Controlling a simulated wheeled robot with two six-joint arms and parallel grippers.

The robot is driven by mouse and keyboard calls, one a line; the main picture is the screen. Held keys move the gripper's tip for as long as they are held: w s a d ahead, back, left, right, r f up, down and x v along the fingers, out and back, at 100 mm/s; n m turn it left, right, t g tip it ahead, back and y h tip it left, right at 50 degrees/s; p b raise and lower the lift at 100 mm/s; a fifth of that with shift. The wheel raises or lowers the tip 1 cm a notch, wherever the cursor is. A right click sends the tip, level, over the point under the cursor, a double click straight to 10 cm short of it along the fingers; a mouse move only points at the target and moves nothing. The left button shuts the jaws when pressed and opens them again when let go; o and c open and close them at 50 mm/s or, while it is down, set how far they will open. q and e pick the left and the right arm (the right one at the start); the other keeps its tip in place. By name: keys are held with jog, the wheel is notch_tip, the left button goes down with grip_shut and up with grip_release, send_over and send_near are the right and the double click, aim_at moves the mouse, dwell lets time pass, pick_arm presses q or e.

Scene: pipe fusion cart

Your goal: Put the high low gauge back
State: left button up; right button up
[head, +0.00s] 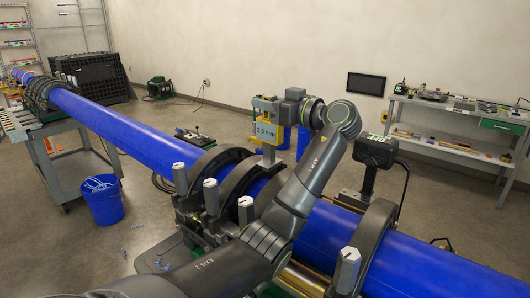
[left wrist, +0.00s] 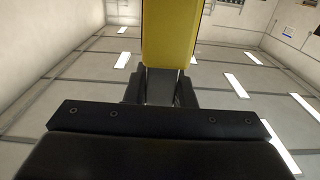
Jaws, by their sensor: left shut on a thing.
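The high low gauge (head: 266,130) is a yellow and grey tool whose display reads 2.8 mm. My left gripper (head: 270,106) is shut on its upper part and holds it upright above the blue pipe (head: 139,138), near the black clamp rings. The gauge's grey lower end points down at the clamps; I cannot tell whether it touches anything. In the left wrist view, the yellow gauge body (left wrist: 168,32) stands between my dark fingers (left wrist: 154,88). My right gripper does not show.
Clamp rings (head: 238,183) with grey-tipped posts surround the pipe. A display unit (head: 375,151) stands on the right of the machine. A grey cart (head: 70,170) and blue bucket (head: 102,203) are at left. A workbench (head: 455,125) with several tools stands by the right wall.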

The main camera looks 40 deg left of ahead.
pick_arm(q)
jog(key=shift+r, duration=0.6)
